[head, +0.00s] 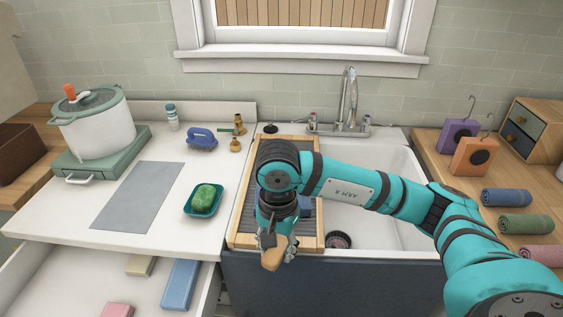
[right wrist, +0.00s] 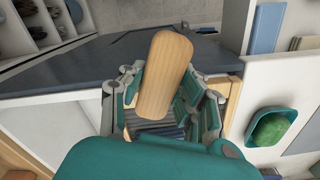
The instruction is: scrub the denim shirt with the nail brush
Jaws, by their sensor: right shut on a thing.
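My right gripper (head: 276,248) is shut on the nail brush (head: 272,261), a light wooden block with rounded ends. The brush also shows in the right wrist view (right wrist: 165,75), between the fingers; its bristles are hidden. The denim shirt (head: 306,207) shows as a small blue patch on the wooden board, mostly hidden behind my right arm. Striped blue cloth (right wrist: 160,130) shows below the brush in the right wrist view. Whether the brush touches the cloth I cannot tell. My left gripper is out of view.
The wooden-framed board (head: 245,205) sits at the left of the white sink (head: 400,190). A drawer (head: 60,275) stands open below. Rolled towels (head: 525,224) lie right.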

